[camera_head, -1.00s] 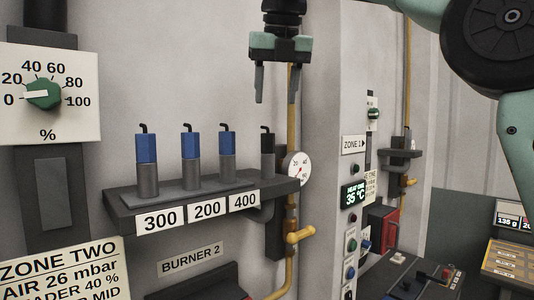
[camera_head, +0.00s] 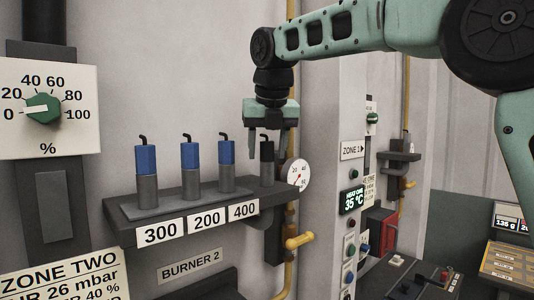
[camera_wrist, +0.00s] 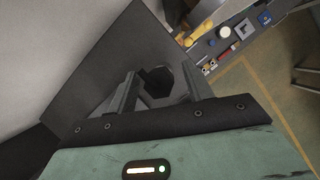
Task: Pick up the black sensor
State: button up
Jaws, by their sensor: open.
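The black sensor (camera_head: 267,151) stands upright at the right end of the wall shelf, with a short bent black lead on top. My gripper (camera_head: 264,154) points down over it, with one finger visible on the sensor's left side. In the wrist view, the dark sensor (camera_wrist: 155,79) lies between the two spread fingers of my gripper (camera_wrist: 160,75), with gaps on both sides.
Three blue-topped sensors (camera_head: 185,155) stand left of it on the dark shelf (camera_head: 120,222), above labels 300, 200 and 400. A round gauge (camera_head: 297,174) and a yellow pipe (camera_head: 290,260) are close on the right.

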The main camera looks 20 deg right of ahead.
grip_shut()
jog(key=shift+r, duration=0.1)
